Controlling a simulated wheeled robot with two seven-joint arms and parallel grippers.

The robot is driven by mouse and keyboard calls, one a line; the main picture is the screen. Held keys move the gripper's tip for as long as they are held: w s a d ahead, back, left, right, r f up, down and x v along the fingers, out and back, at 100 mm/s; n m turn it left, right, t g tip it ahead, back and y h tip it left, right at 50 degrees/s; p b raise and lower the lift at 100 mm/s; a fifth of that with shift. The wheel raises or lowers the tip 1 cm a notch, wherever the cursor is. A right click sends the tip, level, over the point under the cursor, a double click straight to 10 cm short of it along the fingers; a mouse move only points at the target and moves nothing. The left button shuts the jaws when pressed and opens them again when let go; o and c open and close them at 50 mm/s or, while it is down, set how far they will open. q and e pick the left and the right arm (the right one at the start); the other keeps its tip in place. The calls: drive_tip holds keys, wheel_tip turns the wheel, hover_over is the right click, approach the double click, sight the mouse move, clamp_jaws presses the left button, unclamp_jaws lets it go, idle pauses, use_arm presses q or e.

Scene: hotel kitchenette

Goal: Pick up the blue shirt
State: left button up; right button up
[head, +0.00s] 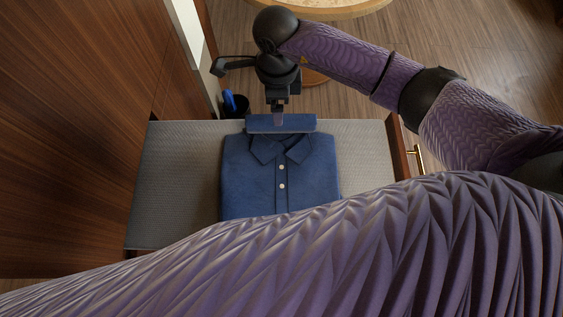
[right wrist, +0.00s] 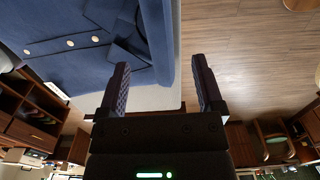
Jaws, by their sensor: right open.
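The folded blue shirt (head: 280,180) lies buttoned side up on a grey-topped bench (head: 175,185), its collar toward the far edge. A blue strip (head: 281,124) shows along its far end. My right gripper (head: 280,117) points down at this strip. In the right wrist view my right gripper (right wrist: 160,62) is open, with the shirt (right wrist: 70,45) to the left and its edge strip between the fingers in the picture. I cannot tell whether the fingers touch it. My left gripper is out of view; a purple arm link of mine hides the shirt's near part.
A dark cup (head: 235,105) with a blue item stands beyond the bench's far left corner. A wood panel (head: 75,130) rises on the left. A round wooden table (head: 318,8) stands farther back. Wood floor (head: 450,50) is open at the upper right.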

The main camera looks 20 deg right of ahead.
drive_tip(key=f, duration=0.5)
drive_tip(key=shift+d+f, duration=0.1)
drive_tip(key=shift+d, duration=0.25)
clamp_jaws()
